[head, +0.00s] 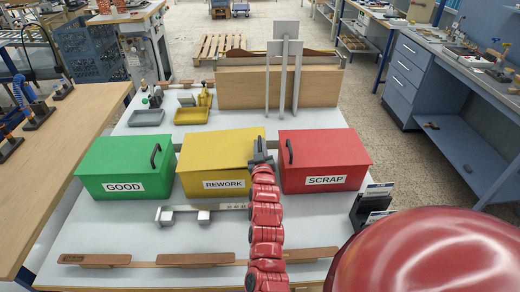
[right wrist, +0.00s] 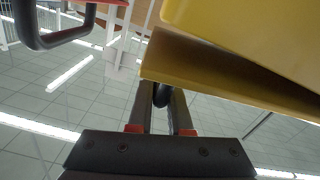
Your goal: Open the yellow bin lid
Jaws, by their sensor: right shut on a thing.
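The yellow bin (head: 222,187), labelled REWORK, stands between the green and red bins on the white table. My right gripper (head: 262,148) is at the lid's right side in the head view and hides the handle there. In the right wrist view, my right gripper (right wrist: 160,108) is shut on the black lid handle (right wrist: 162,93), right against yellow surfaces (right wrist: 215,72). My left gripper is not in view.
The green GOOD bin (head: 117,170) is at left and the red SCRAP bin (head: 325,165) close at right, both lids shut with black handles. A grey bar (head: 190,209) lies in front. Grey and yellow trays (head: 191,116) and a wooden box (head: 240,90) are behind.

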